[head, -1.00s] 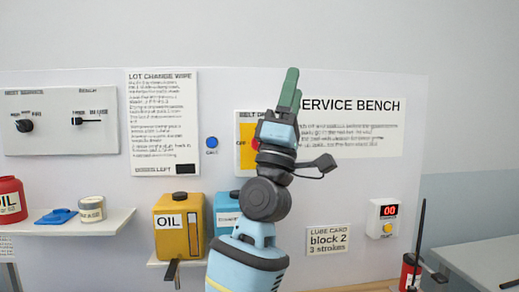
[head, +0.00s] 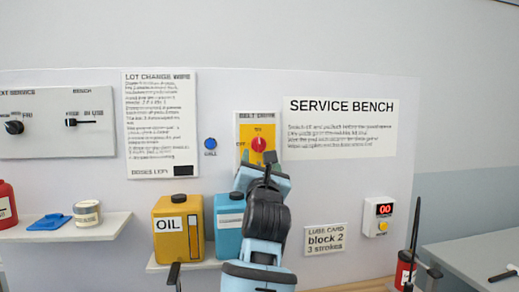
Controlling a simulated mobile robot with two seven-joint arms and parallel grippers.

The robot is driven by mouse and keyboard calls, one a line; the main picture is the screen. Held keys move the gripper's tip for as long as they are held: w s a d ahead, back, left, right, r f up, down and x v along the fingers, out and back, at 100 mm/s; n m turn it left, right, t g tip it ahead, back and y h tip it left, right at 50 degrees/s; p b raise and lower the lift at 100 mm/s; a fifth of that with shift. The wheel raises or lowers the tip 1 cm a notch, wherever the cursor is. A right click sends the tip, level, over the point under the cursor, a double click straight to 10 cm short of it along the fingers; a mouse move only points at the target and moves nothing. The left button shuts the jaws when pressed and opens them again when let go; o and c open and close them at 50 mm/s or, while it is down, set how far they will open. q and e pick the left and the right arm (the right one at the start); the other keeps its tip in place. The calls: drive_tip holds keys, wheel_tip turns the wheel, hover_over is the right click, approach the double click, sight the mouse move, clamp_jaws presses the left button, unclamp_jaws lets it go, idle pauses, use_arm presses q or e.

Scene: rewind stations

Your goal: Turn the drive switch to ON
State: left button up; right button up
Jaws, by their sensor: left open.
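The drive switch is a red round knob (head: 259,144) on a yellow plate, under a "BELT DRIVE" label on the wall board. An OFF label sits left of the knob and a label that looks like ON sits above it. My wrist hides the lower plate. I cannot tell whether the fingers touch the knob. My right gripper is out of view.
A yellow oil can (head: 170,232) and a blue can (head: 229,222) stand on a small shelf below the switch. A blue call button (head: 210,143) is left of the plate. A counter box (head: 382,217) is at the right.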

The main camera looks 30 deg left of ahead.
sight(259, 147)
use_arm(q)
drive_tip(key=shift+x, duration=3.4)
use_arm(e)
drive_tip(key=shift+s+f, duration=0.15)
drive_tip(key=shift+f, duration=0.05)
use_arm(q)
drive_tip(key=shift+c, duration=0.3)
drive_tip(key=c, duration=0.9)
drive_tip(key=shift+s+a+r+m+h+p, duration=0.2)
drive_tip(key=shift+r+m+h+p, duration=0.25)
drive_tip(key=shift+m+p, duration=0.35)
drive_tip(key=shift+c, duration=0.2)
drive_tip(key=shift+d+f+m, duration=0.1)
drive_tip(key=shift+m, duration=0.2)
drive_tip(key=shift+w+f, duration=0.15)
drive_tip(key=shift+f, duration=0.1)
drive_tip(key=o, duration=1)
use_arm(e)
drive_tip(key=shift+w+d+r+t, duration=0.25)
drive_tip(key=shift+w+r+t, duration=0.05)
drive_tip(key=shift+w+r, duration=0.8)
use_arm(q)
drive_tip(key=shift+f, duration=0.1)
